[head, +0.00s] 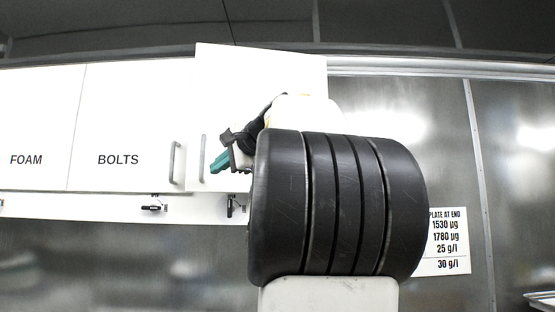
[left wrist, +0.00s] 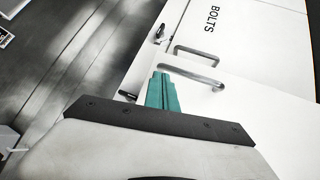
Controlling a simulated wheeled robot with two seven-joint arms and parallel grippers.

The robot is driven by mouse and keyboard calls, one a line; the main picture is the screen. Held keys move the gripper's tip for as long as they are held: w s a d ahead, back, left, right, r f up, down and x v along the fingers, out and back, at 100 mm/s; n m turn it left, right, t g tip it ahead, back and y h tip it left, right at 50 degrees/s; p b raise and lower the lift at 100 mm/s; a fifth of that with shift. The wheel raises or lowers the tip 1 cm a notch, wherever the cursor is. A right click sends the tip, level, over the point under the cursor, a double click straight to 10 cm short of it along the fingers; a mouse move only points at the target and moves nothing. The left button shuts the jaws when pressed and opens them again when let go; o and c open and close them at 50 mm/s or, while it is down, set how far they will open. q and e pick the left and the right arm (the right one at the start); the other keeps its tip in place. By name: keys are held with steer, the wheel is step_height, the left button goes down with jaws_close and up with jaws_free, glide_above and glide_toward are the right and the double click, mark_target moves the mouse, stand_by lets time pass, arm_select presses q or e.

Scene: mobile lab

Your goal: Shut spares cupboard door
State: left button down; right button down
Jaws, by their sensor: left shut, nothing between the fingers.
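An unlabelled white cupboard door (head: 262,75), right of the BOLTS door, stands out a little from the row, its top edge higher than its neighbour's. No SPARES label shows; my arm hides its lower right part. Its handle (head: 201,158) is on its left edge. In the left wrist view the door (left wrist: 255,100) and its handle (left wrist: 190,76) also show. My left gripper (head: 220,161), with teal fingers, is shut and empty in front of the door, right of the handle. In the left wrist view the fingers (left wrist: 162,92) are below the handle; contact cannot be told.
The FOAM door (head: 35,120) and BOLTS door (head: 125,120) look shut. Small black fittings (head: 153,208) sit on a strip under the cupboards. A printed sign (head: 447,245) is on the metal wall at right. My large dark arm part blocks the middle of the head view.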

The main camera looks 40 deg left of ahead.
mark_target(208, 172)
arm_select(q)
steer(key=a, duration=0.4)
steer(key=shift+w+a+f, duration=0.15)
steer(key=shift+w+a, duration=0.2)
steer(key=w+a+m+t, duration=0.1)
steer(key=a, duration=0.1)
steer(key=w+a+t, duration=0.1)
steer(key=w+a, duration=0.1)
steer(key=w+a+m+t, duration=0.1)
steer(key=w+a, duration=0.1)
steer(key=a, duration=0.1)
steer(key=shift+w+m+h, duration=0.15)
steer(key=shift+m+h, duration=0.15)
steer(key=shift+h, duration=0.1)
steer(key=shift+a, duration=0.1)
steer(key=shift+w, duration=0.1)
